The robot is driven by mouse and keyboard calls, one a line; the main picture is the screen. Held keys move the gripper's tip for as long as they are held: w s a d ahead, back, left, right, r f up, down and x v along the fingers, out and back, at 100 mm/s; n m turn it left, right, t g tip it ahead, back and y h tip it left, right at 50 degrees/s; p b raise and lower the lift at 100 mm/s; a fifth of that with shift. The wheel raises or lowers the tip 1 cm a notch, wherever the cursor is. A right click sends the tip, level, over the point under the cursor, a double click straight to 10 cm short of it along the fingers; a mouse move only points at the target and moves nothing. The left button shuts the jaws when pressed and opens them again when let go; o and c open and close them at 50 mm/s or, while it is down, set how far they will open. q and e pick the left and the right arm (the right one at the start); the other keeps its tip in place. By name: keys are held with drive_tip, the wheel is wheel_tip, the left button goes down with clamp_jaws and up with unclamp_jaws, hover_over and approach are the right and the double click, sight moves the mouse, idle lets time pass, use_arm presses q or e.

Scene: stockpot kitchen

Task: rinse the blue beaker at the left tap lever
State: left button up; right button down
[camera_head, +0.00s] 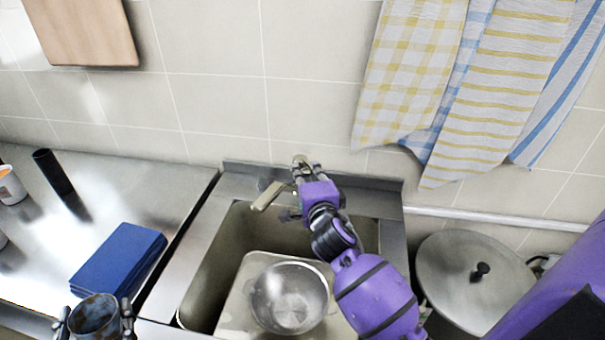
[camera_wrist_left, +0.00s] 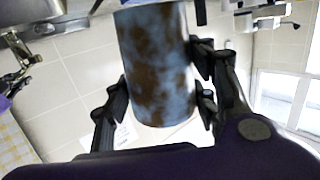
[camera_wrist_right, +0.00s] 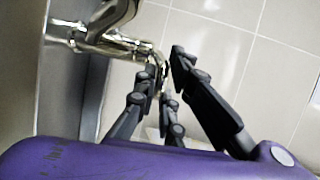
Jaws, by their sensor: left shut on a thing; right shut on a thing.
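The blue beaker (camera_head: 95,316), blotched with brown stains, is held upright by my left gripper (camera_head: 95,322) at the lower left in the head view. The left wrist view shows the beaker (camera_wrist_left: 157,65) between the two fingers. The tap (camera_head: 268,195) stands at the back of the sink, its spout angled down to the left. My right gripper (camera_head: 306,172) is at the tap's top and shut on a tap lever, mostly hidden by the fingers. The right wrist view shows the metal tap (camera_wrist_right: 115,35) beside the fingertips. I see no water running.
A blue box-like block (camera_head: 120,258), a dark cylinder (camera_head: 54,174) and an orange-and-white cup (camera_head: 10,186) stand on the left counter. A lidded stockpot (camera_head: 470,275) is at the right. Towels (camera_head: 480,80) hang above.

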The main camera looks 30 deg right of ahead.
drive_tip(key=shift+a, duration=0.15)
drive_tip(key=shift+w+r+p, duration=0.15)
drive_tip(key=shift+r+p, duration=0.15)
drive_tip(key=shift+r, duration=0.2)
drive_tip(key=c, duration=1.9)
unclamp_jaws()
drive_tip(key=shift+f, duration=0.1)
